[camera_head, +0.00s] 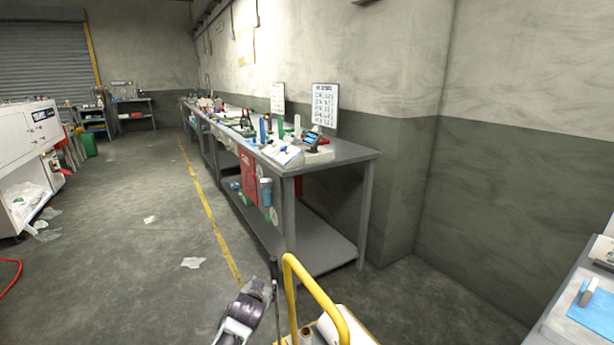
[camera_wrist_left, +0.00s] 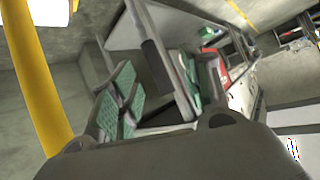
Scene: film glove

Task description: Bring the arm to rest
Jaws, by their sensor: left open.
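My left arm (camera_head: 238,322) comes in at the bottom of the head view, dark with a white part, above the floor beside the yellow cart handle. My left gripper (camera_wrist_left: 158,92) shows large in the left wrist view. Its fingers with green ribbed pads are apart, and I see nothing held between them. In the head view the gripper is small and its fingers are hard to make out. My right gripper is in neither view.
A yellow tube handle (camera_head: 327,304) of a cart stands just right of my left arm; it is also close in the wrist view (camera_wrist_left: 42,80). A white roll (camera_head: 335,328) lies by it. A long grey workbench (camera_head: 335,153) runs along the wall. Bare floor (camera_head: 130,270) lies left.

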